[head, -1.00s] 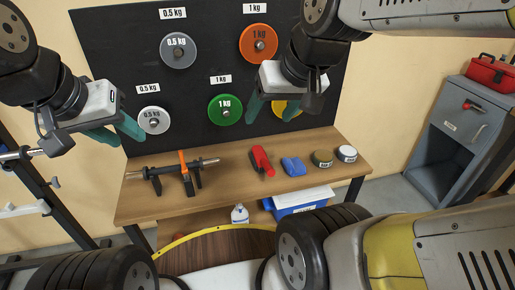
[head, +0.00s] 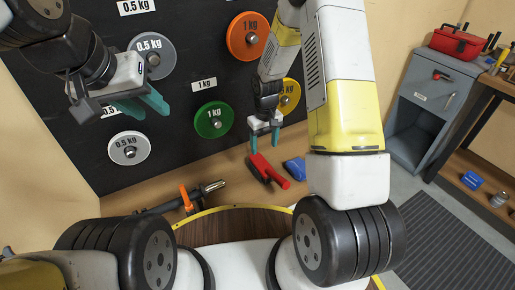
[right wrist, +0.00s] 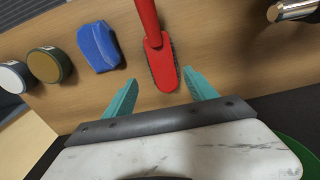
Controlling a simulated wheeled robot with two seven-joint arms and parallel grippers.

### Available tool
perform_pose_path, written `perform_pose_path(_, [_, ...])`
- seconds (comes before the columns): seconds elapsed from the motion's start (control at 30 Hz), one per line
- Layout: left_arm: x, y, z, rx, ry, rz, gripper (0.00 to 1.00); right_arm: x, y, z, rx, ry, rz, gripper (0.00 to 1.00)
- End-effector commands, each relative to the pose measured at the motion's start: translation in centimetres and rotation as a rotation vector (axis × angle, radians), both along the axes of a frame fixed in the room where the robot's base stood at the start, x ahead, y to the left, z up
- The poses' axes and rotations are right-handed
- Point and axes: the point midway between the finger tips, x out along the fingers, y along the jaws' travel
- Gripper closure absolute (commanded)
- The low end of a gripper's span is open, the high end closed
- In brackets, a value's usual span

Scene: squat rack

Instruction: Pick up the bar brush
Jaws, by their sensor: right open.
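The red bar brush (head: 268,170) lies on the wooden bench. In the right wrist view the brush (right wrist: 160,60) shows its red handle pointing away and its bristled head nearest the fingers. My right gripper (head: 264,146) is open just above and behind the brush; in the right wrist view its teal fingers (right wrist: 160,97) are spread on either side of the brush head's end, not touching it. My left gripper (head: 150,104) is in front of the weight board, empty, with its teal fingers apart.
A blue cloth (head: 295,168) lies right of the brush; beyond it two round tins (right wrist: 45,66) show in the right wrist view. A short bar (head: 205,192) sits on its stand to the left. Weight plates hang on the black board (head: 185,80) behind.

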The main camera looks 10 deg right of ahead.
Motion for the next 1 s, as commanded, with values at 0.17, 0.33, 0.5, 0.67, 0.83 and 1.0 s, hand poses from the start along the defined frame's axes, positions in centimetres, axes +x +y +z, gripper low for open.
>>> perform_pose_path(0.17, [0.0,0.0,0.0,0.0,0.0,0.0,0.64,-0.1,0.3,-3.5,-0.008,0.03,0.024,0.35])
perform_pose_path(0.33, [0.0,0.0,0.0,0.0,0.0,0.0,0.64,-0.1,0.3,-5.5,-0.01,0.034,0.027,0.35])
perform_pose_path(0.5, [0.0,0.0,0.0,0.0,0.0,0.0,0.64,0.0,0.3,-7.4,-0.009,0.034,0.025,0.35])
perform_pose_path(0.67, [0.0,0.0,0.0,0.0,0.0,0.0,0.64,0.2,0.4,-9.9,-0.01,0.035,0.025,0.35])
perform_pose_path(0.83, [0.0,0.0,0.0,0.0,0.0,0.0,0.64,0.2,0.4,-11.3,-0.009,0.032,0.027,0.35])
perform_pose_path(1.0, [0.0,0.0,0.0,0.0,0.0,0.0,0.64,0.2,0.4,-11.4,-0.009,0.032,0.026,0.35])
